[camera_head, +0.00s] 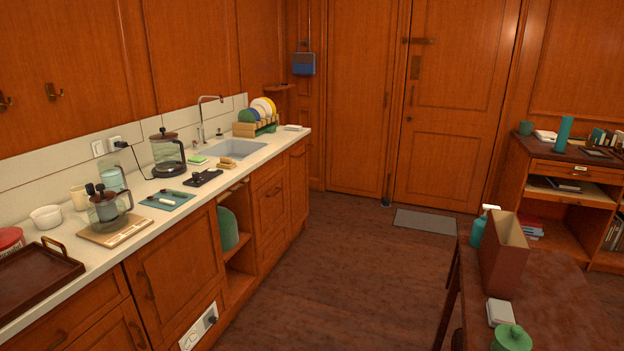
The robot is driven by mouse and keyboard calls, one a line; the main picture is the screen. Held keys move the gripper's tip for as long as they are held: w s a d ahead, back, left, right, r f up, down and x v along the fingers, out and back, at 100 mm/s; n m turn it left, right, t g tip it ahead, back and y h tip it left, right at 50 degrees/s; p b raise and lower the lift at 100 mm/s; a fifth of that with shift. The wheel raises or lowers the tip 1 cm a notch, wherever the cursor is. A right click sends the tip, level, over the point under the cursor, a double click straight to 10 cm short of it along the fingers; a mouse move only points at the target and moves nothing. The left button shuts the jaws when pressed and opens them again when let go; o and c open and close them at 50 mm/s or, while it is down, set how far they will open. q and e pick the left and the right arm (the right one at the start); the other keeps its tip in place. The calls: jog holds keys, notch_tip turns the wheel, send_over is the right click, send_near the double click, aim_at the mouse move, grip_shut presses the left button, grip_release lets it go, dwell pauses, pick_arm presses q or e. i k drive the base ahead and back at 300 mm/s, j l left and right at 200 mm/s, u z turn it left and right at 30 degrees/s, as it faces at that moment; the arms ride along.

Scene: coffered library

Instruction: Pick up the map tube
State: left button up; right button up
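A tall teal cylinder (564,134) stands upright on top of the wooden cabinet at the right, by the far wall. It is the thing here that looks most like the map tube, but I cannot read any marking on it. Neither of my grippers shows in this view.
The cabinet (568,171) also bears a short green cup (525,128) and books. A dark table (553,290) at the lower right holds a brown box (504,252), a spray bottle (480,230) and a green jar (511,339). A long counter (150,222) lines the left. Open floor (340,270) lies between.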

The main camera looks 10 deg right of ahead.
aim_at(567, 123)
jog(key=i+j, duration=0.25)
jog(key=i, duration=0.3)
jog(key=i+j, duration=0.25)
jog(key=i, duration=0.25)
jog(key=u, duration=0.05)
